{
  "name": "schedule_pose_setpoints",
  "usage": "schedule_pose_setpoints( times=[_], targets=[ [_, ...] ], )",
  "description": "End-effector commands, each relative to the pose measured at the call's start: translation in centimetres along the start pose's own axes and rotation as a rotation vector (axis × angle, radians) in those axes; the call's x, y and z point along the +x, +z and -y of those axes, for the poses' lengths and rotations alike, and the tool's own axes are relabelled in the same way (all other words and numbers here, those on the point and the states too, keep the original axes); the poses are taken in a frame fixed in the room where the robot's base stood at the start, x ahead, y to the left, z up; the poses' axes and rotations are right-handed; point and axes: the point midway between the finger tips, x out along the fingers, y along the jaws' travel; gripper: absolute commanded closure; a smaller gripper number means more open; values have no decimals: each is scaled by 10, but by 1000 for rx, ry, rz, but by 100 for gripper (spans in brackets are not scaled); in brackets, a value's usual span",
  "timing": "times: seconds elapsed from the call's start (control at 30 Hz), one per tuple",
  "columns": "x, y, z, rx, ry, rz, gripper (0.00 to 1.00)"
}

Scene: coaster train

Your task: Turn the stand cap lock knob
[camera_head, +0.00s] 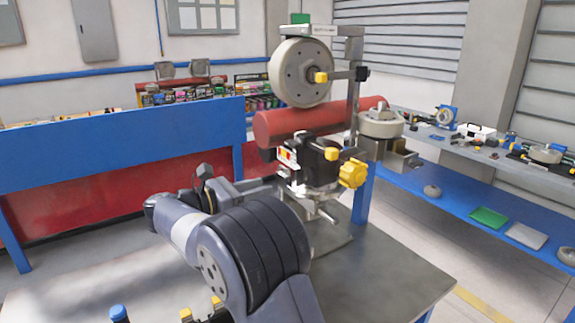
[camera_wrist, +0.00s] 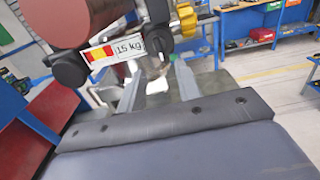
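A stand holds a red cylinder (camera_head: 310,121) on a metal workbench. A large yellow lobed knob (camera_head: 353,172) is on its right side, with a smaller yellow knob (camera_head: 331,153) beside it. I cannot tell for sure which is the stand cap lock knob. In the wrist view, yellow knobs (camera_wrist: 187,20) show at the top, right of a label reading "15 kg" (camera_wrist: 115,49). My gripper (camera_wrist: 156,67) is open, its two grey fingers apart with nothing between them. The fingers point toward the stand, below the label and knobs. In the head view my arm largely hides the gripper.
The workbench (camera_head: 385,275) is bare to the right of the stand. A grey wheel (camera_head: 300,72) with another yellow knob rises above the red cylinder. A blue panel (camera_head: 130,140) stands at left. A side shelf (camera_head: 480,155) with tools and parts is at right.

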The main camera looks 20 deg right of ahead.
Motion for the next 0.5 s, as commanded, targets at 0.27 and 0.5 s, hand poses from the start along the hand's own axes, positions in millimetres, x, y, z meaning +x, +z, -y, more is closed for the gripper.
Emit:
schedule_pose_setpoints(
  times=[0.27, 0.5],
  targets=[
    [23, 5, -2, -11, -5, 20, 67],
    [70, 6, -2, -10, -5, 18, 67]
  ],
)
